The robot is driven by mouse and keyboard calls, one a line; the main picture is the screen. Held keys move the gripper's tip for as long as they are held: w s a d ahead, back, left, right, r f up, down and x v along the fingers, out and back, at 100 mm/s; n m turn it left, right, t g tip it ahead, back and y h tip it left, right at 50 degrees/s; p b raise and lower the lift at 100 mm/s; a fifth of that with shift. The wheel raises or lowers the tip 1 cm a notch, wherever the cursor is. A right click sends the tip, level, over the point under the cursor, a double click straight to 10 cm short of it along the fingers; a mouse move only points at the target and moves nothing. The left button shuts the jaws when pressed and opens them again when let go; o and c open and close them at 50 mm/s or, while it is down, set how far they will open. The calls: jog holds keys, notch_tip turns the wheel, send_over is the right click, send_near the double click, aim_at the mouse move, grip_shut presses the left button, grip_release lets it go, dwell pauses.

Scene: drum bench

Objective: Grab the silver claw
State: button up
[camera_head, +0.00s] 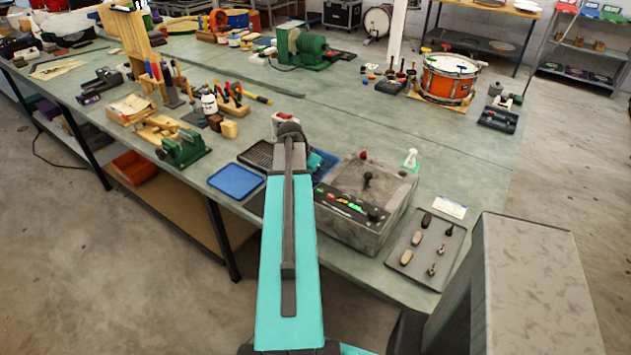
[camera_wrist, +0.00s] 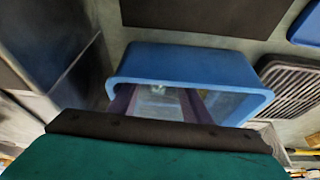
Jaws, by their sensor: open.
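In the wrist view my gripper (camera_wrist: 158,98) points down into a blue bin (camera_wrist: 190,58), with its two dark purplish fingers apart. Small pale, silvery shapes (camera_wrist: 158,90) show inside the bin between the fingers. They are blurred, so I cannot tell whether one is the silver claw or whether the fingers touch it. In the head view my teal arm hides most of the gripper and much of the blue bin (camera_head: 329,168), which stands left of a grey control box (camera_head: 365,200).
A dark ribbed tray (camera_head: 258,154) and a flat blue tray (camera_head: 236,181) lie left of the bin. A grey tray with several small parts (camera_head: 405,257) lies right of the control box. A green vise (camera_head: 185,149) stands further left.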

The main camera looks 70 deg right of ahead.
jog(key=shift+c, duration=0.2)
dwell(0.3)
grip_shut()
jog(key=shift+r, duration=0.15)
notch_tip(320, 180, up, 10)
jog(key=b, duration=0.2)
jog(key=shift+b, duration=0.3)
dwell(0.4)
dwell(0.5)
